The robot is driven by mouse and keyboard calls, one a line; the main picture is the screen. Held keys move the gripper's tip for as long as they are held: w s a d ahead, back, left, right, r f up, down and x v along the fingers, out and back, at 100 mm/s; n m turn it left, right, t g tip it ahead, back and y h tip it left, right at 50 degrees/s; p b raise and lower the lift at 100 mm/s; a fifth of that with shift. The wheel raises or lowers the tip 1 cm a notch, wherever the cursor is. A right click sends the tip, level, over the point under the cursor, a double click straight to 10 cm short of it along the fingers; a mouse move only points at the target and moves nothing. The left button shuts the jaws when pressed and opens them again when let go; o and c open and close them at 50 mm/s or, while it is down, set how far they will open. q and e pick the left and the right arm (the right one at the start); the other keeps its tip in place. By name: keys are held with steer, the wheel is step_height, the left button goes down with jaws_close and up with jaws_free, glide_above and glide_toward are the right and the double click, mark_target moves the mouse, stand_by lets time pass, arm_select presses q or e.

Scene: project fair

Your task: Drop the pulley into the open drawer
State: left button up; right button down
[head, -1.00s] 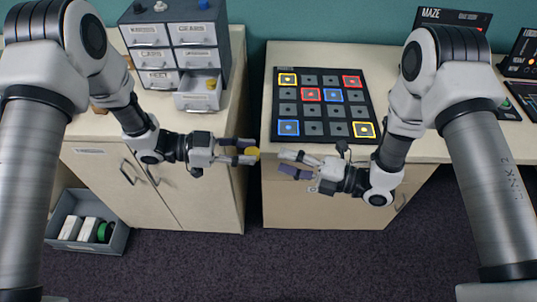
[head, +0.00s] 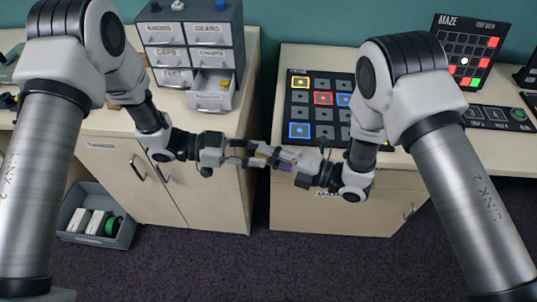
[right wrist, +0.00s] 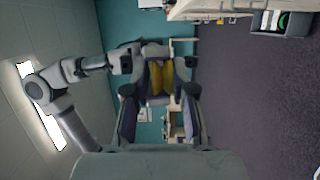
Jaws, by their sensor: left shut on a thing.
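The yellow pulley (right wrist: 160,83) is held in my left gripper (head: 254,154), which is shut on it in front of the gap between the cabinets. In the head view the pulley is mostly hidden by fingers. My right gripper (right wrist: 160,105) has its fingers apart, one on each side of the pulley; I cannot tell whether they touch it. In the head view the right gripper (head: 268,157) meets the left fingertips. The open drawer (head: 211,101) is the bottom right one of the grey drawer unit, with a small yellow thing (head: 224,84) inside.
The drawer unit (head: 194,45) stands on the left cabinet (head: 215,127), its other drawers shut. A black board with coloured squares (head: 322,113) lies on the right cabinet, and a maze panel (head: 462,50) stands behind. A grey bin (head: 122,236) sits on the floor at left.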

steer(key=shift+s+f, duration=0.1)
steer(key=shift+f, duration=0.25)
steer(key=c, duration=1)
jaws_free()
steer(key=shift+o, duration=0.2)
steer(key=shift+r, duration=0.1)
steer(key=v, duration=1.2)
steer(key=shift+r, duration=0.15)
